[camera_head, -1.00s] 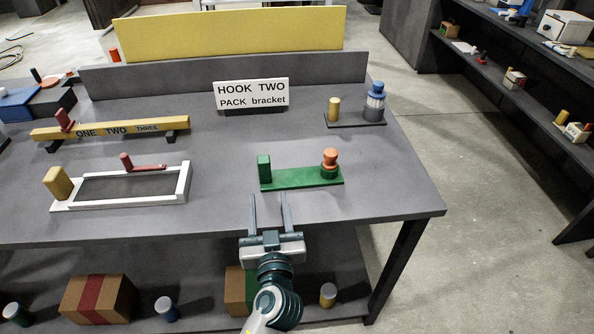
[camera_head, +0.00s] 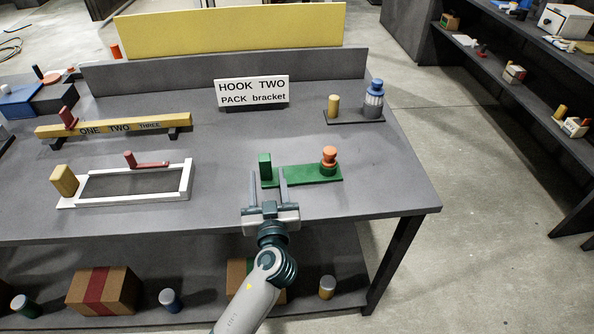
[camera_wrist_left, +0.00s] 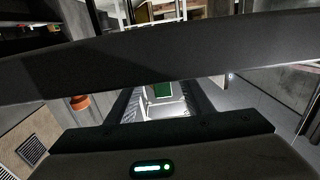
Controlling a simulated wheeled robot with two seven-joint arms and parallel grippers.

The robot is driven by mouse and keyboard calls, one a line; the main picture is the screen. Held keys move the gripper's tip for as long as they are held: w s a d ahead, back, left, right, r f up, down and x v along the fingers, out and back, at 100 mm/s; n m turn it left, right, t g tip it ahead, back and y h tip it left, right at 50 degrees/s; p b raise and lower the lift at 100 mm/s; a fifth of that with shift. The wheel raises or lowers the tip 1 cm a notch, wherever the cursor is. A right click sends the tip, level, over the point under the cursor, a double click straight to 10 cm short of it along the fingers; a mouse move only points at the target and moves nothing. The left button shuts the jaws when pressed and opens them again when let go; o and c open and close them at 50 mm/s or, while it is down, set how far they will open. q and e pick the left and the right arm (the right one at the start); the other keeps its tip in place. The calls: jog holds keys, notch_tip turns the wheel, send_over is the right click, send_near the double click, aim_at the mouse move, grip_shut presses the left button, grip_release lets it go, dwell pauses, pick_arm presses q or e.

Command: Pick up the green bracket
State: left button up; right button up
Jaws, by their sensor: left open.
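The green bracket (camera_head: 312,174) lies on the grey table near its front right. It has a flat base with an upright block (camera_head: 265,166) at its left end and an orange knob-like piece (camera_head: 329,160) on its right end. My left gripper (camera_head: 268,172) is open at the bracket's left end. In the head view the upright appears between its two fingers; I cannot tell whether they touch it. In the left wrist view a green patch (camera_wrist_left: 162,90), likely the upright, shows between the fingers. My right gripper is not in view.
A sign (camera_head: 252,92) reading "HOOK TWO PACK bracket" stands behind. A white frame (camera_head: 125,201) lies left, with a yellow numbered bar (camera_head: 110,129) behind it. A dark plate (camera_head: 354,120) with yellow and blue-grey pieces is at the back right. The table's right front corner is clear.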

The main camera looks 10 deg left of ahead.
aim_at(266, 172)
pick_arm(q)
jog(key=p+x, duration=0.2)
jog(key=x, duration=0.2)
jog(key=shift+w+a+r+p, duration=0.1)
jog(key=shift+w+a+p, duration=0.05)
jog(key=shift+p, duration=0.25)
jog(key=shift+w+a, duration=0.15)
jog(key=shift+w, duration=0.2)
grip_shut()
